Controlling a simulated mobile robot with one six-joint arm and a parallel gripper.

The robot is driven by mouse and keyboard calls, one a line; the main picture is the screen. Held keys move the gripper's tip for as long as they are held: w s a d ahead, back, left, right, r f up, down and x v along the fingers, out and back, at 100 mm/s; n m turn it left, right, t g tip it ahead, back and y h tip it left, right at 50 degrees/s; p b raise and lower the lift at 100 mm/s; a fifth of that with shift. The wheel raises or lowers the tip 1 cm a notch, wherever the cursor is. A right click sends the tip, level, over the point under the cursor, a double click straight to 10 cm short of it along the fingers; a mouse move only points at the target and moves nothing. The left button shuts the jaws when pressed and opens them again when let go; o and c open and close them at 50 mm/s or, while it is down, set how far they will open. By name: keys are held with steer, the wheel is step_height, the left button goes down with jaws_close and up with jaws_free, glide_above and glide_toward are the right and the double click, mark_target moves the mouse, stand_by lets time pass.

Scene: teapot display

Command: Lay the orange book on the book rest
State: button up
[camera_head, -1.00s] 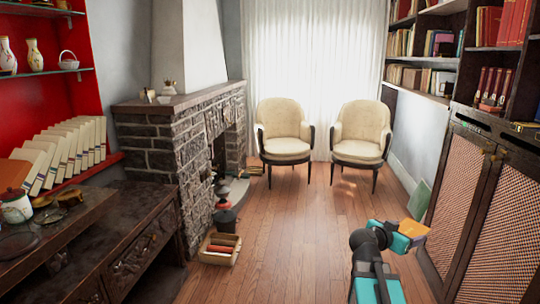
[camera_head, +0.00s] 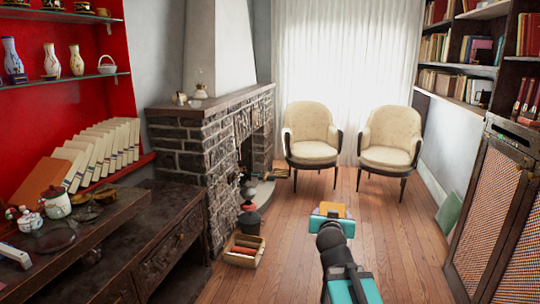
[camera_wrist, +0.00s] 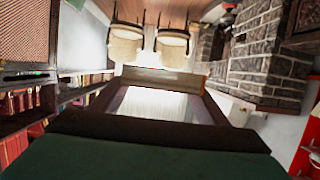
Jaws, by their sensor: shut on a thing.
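The orange book (camera_head: 336,210) is small in the head view, held at the far end of my arm, above the wooden floor and right of the fireplace. My gripper (camera_head: 332,216) is shut on it, and teal jaw parts show around it. In the wrist view, a brownish bar across the fingertips looks like the book (camera_wrist: 165,80), seen edge-on. My gripper's dark fingers (camera_wrist: 165,100) run up to it. Most of the book's cover is hidden. I cannot make out for sure which thing is the book rest.
At left stands a dark wooden cabinet (camera_head: 165,235) with a teapot (camera_head: 57,205) and small pots on top. An orange slanted panel or book (camera_head: 38,190) leans by a row of pale books (camera_head: 95,155). A box (camera_head: 243,250) lies by the stone fireplace (camera_head: 215,145). The middle floor is clear.

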mark_target(321, 213)
steer(key=shift+w+a+r+n+y, duration=0.2)
steer(key=shift+a+r+n+y, duration=0.25)
steer(key=shift+a, duration=0.2)
steer(key=shift+w+a+r+n+y, duration=0.2)
steer(key=shift+a+r+n+y, duration=0.15)
steer(key=shift+a+r+y, duration=0.2)
steer(key=shift+w+a+r+n+y, duration=0.25)
steer(key=shift+a+r+n+y, duration=0.15)
steer(key=shift+a+r+y, duration=0.15)
steer(key=shift+r+y, duration=0.15)
steer(key=shift+y, duration=0.1)
